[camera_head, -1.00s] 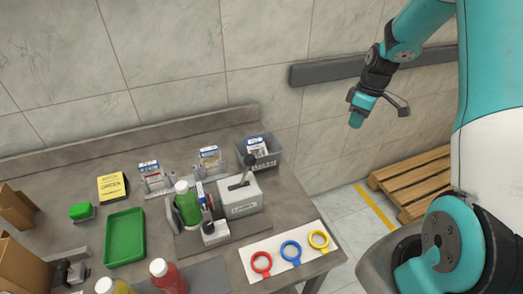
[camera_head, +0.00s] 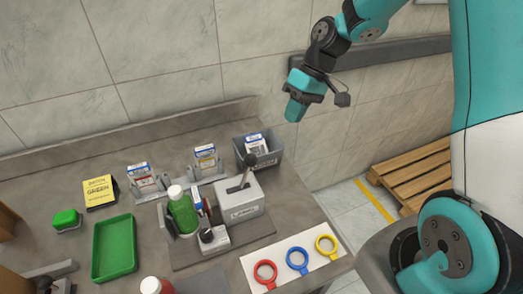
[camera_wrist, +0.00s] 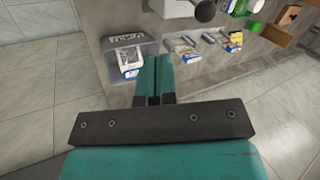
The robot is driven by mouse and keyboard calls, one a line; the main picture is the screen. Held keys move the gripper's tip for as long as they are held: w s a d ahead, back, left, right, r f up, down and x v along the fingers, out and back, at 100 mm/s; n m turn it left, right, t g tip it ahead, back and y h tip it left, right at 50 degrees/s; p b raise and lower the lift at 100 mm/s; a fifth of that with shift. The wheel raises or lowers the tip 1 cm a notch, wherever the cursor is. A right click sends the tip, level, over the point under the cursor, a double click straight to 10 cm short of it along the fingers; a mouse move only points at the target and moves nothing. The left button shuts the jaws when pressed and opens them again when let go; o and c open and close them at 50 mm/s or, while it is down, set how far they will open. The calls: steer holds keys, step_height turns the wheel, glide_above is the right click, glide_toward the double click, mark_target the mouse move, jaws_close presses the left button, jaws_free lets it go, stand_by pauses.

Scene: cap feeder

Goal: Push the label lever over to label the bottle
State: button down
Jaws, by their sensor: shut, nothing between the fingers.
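The label lever (camera_head: 245,171) is a dark rod with a black knob, rising from a grey box marked with a label (camera_head: 240,205) on the right part of the bench. In the wrist view its black knob (camera_wrist: 205,11) shows at the top edge. The green bottle (camera_head: 182,213) with a white cap stands upright just left of the box, in the same station. My gripper (camera_head: 293,108) is shut and empty, in the air above and to the right of the lever, apart from it. Its teal fingers also show in the wrist view (camera_wrist: 154,75).
A grey bin (camera_head: 272,157) with boxes stands behind the lever box. Card holders (camera_head: 206,160) are at the back. A green tray (camera_head: 115,247) and a yellow sign (camera_head: 99,192) lie left. Red, blue and yellow rings (camera_head: 297,259) lie at the front right. A pallet (camera_head: 412,180) is on the floor.

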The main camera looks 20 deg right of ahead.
steer(key=p, duration=0.3)
glide_toward(246, 176)
steer(key=w+d+f, duration=0.1)
steer(key=d+f, duration=0.3)
steer(key=d, duration=0.1)
steer(key=a+p, duration=0.1)
steer(key=a, duration=0.3)
steer(key=shift+s+r+p, duration=0.2)
steer(key=shift+s+p, duration=0.05)
steer(key=shift+p, duration=0.1)
steer(key=shift+a+r, duration=0.15)
steer(key=shift+a, duration=0.05)
